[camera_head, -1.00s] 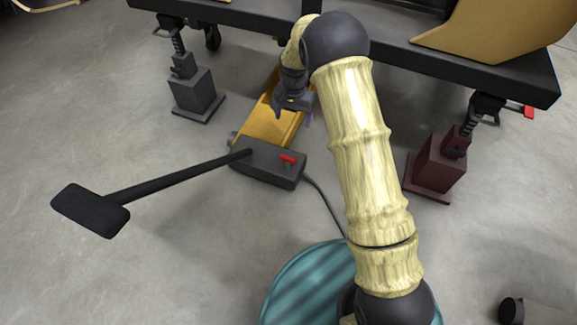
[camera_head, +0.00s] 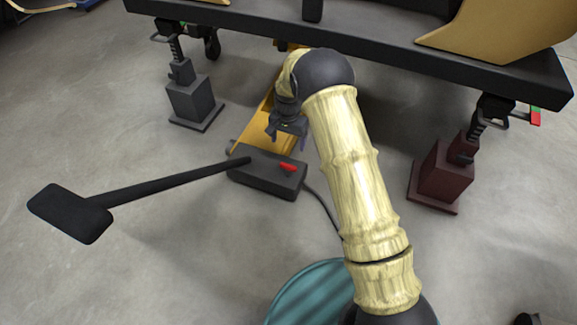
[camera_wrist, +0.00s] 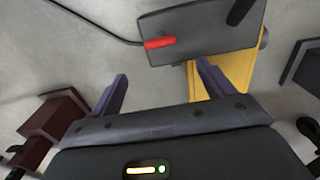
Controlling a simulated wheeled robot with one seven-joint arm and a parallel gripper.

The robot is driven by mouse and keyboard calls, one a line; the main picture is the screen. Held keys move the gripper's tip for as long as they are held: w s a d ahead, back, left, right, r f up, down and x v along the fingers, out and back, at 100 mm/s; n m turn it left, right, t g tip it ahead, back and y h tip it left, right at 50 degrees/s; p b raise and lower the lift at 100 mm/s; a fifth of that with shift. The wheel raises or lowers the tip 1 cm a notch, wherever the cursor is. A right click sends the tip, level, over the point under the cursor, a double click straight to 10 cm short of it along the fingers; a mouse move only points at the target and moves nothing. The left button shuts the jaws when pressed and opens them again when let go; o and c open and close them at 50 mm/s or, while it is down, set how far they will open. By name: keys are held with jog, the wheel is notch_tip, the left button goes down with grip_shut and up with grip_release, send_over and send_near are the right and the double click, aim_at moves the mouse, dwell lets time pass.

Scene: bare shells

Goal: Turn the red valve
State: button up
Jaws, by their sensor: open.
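The red valve (camera_head: 287,167) is a small red handle on top of a dark grey box (camera_head: 256,178). In the wrist view the red valve (camera_wrist: 160,43) lies near the left end of the box (camera_wrist: 205,52), ahead of and between my two fingers. My gripper (camera_head: 287,134) is open and empty, just beyond the box in the head view, over the yellow part. In the wrist view my gripper (camera_wrist: 162,82) shows both purple fingers spread apart, with the valve beyond their tips and not touched.
A long black handle (camera_head: 165,187) with a wide pad sticks out left from the box. A yellow beam (camera_head: 257,125) runs under a dark platform (camera_head: 400,45). A grey jack (camera_head: 194,101) stands left, a dark red jack (camera_head: 442,173) right. A cable leaves the box.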

aim_at(288, 165)
notch_tip(288, 165, down, 13)
jog(key=b, duration=0.6)
jog(key=shift+b, duration=0.35)
jog(key=c, duration=1)
